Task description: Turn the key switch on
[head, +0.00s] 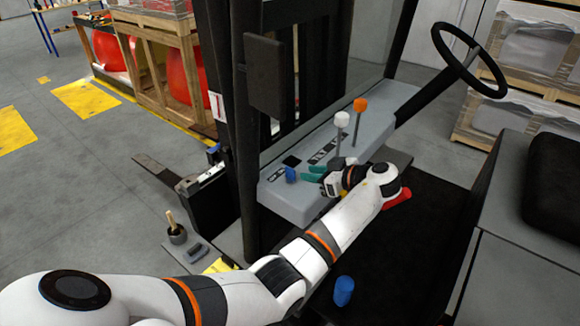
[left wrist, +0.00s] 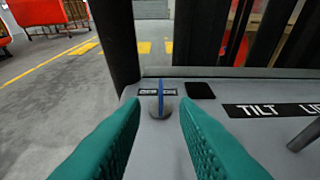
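The key switch (head: 291,174) is a small blue key on the grey forklift console (head: 290,205), near the console's left end. In the left wrist view the blue key (left wrist: 161,98) stands edge-on in a round grey base, in front of a small dark label. My left gripper (head: 313,173) is close to the key on its right side. In the left wrist view its teal fingers (left wrist: 160,130) are apart, one on each side of the key's line, with a gap and nothing between them. My right gripper is not in view.
Two levers with white (head: 342,119) and orange (head: 360,104) knobs rise from the console behind my gripper. A steering wheel (head: 470,60) is at the upper right. Black mast posts (head: 235,110) stand left of the console. A blue cylinder (head: 344,290) is on the dark floor.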

